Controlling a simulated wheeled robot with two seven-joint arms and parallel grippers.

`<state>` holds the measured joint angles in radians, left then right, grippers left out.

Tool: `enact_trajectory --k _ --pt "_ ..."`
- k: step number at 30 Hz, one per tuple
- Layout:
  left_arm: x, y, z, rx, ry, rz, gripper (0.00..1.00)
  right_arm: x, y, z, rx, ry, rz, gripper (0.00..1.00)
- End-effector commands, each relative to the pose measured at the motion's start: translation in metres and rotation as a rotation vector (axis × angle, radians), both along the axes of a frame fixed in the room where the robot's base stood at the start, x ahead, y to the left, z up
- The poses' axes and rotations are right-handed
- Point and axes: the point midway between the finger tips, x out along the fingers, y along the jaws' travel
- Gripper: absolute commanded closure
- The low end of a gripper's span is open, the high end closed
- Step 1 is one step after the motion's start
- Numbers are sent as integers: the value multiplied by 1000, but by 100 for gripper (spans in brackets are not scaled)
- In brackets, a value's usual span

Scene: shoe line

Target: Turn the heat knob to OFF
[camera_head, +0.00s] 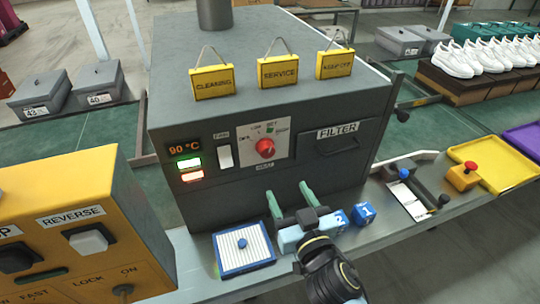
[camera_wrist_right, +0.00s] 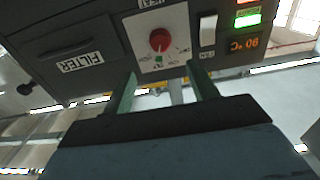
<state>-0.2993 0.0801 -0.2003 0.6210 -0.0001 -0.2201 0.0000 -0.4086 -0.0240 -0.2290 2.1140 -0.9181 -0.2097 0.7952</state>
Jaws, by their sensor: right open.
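The red heat knob (camera_head: 265,147) sits on a white dial plate (camera_head: 283,143) on the front of the grey heater box. It also shows in the right wrist view (camera_wrist_right: 160,39), upside down with its plate. A small green mark (camera_head: 270,129) is on the plate above the knob. The knob's exact setting is too small to read. My right gripper (camera_head: 289,187) has its green fingers apart and empty, below and in front of the knob. In the right wrist view the fingers (camera_wrist_right: 161,70) stand either side of the knob's line, apart from it. My left gripper is not in view.
Beside the knob are a white rocker switch (camera_head: 225,156), a 90 °C display (camera_head: 184,149) and a FILTER drawer (camera_head: 345,141). A yellow control box (camera_head: 75,225) stands at left.

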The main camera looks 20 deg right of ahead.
Motion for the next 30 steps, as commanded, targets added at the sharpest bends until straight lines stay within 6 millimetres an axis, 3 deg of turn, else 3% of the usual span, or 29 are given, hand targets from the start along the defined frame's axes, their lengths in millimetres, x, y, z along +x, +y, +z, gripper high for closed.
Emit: enact_trajectory --k 5,18,24,30 --pt "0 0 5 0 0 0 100 22 1 3 -2 -4 1 41" --pt "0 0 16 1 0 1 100 103 4 1 -3 -1 0 41" --pt "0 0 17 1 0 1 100 125 4 0 -1 2 0 41" --pt "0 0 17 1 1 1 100 131 4 -1 -2 2 0 41"
